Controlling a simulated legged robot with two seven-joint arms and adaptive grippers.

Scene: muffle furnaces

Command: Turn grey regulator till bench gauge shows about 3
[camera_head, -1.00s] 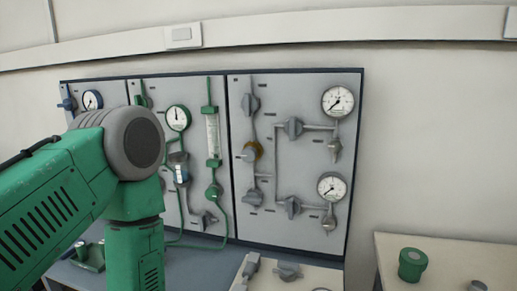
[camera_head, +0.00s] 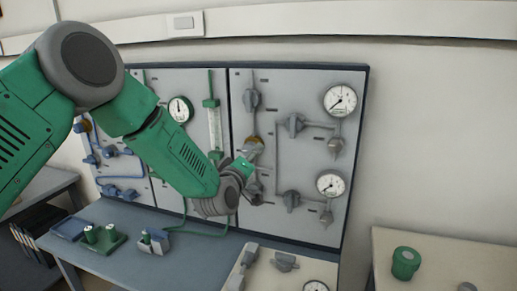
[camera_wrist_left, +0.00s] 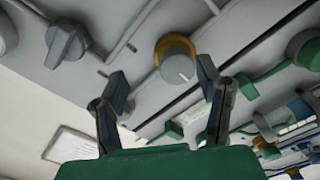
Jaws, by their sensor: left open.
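A grey round knob with a yellow ring (camera_head: 255,141), apparently the grey regulator, is on the right-hand wall panel; my gripper partly covers it in the head view. In the left wrist view the knob (camera_wrist_left: 177,64) faces me, with a pale mark on its front. My left gripper (camera_head: 250,152) is at this knob; its two open fingers (camera_wrist_left: 161,72) appear either side of it in the wrist view, with nothing gripped. Contact cannot be told. The bench gauge (camera_head: 315,287) is cut off by the bottom edge; its reading cannot be told. My right gripper is out of view.
Two wall gauges (camera_head: 340,99) (camera_head: 330,184) and several grey valve handles (camera_head: 294,124) crowd the same panel. A green flowmeter (camera_head: 214,128) stands close left. Grey fittings (camera_head: 285,262) lie on the bench. A green jar (camera_head: 405,263) stands on the right-hand table.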

